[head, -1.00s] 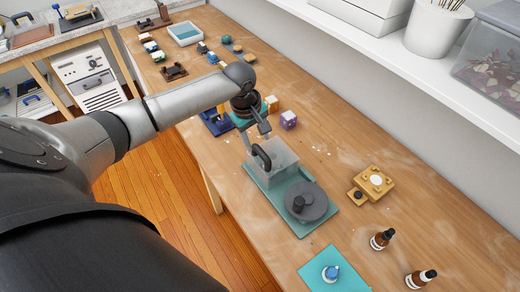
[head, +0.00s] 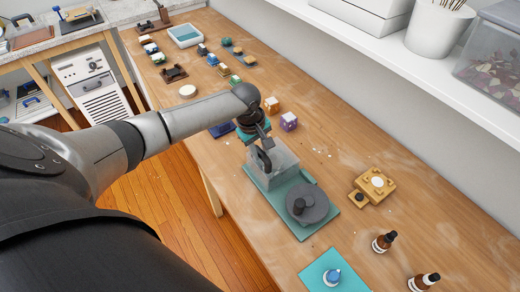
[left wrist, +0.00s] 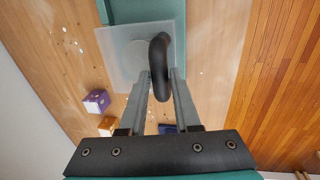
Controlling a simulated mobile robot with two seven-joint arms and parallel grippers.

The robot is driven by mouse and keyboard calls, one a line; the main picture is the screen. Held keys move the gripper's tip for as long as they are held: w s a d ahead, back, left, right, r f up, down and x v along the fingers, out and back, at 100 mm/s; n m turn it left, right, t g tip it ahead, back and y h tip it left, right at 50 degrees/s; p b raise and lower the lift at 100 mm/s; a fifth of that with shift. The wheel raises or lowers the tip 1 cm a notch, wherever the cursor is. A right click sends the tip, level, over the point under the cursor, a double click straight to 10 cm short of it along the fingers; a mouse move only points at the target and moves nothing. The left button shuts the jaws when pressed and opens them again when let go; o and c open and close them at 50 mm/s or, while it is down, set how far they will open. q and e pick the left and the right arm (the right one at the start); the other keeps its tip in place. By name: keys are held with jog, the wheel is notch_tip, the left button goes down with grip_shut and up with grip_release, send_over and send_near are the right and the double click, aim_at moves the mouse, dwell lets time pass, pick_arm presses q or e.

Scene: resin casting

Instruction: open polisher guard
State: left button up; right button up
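The polisher's teal base (head: 318,230) lies on the wooden bench. Its clear box-shaped guard (head: 283,170) sits down on the base's far end, with an upright black loop handle (head: 263,160). A grey disc (head: 315,205) with a dark knob is beside the guard. My left gripper (head: 262,145) is at the handle, pointing down. In the left wrist view, the handle (left wrist: 160,55) stands between the two open fingers (left wrist: 162,76) over the pale guard (left wrist: 118,62). Whether the fingers touch it I cannot tell. My right gripper is out of view.
Purple (head: 288,121) and orange (head: 271,105) blocks stand close behind the guard. A yellow fixture (head: 375,185), brown bottles (head: 384,242) and a teal mat (head: 333,272) lie to the right and front. A white shelf (head: 400,60) overhangs the bench's wall side.

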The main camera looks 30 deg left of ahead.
pick_arm(q)
grip_shut()
dwell(1.0)
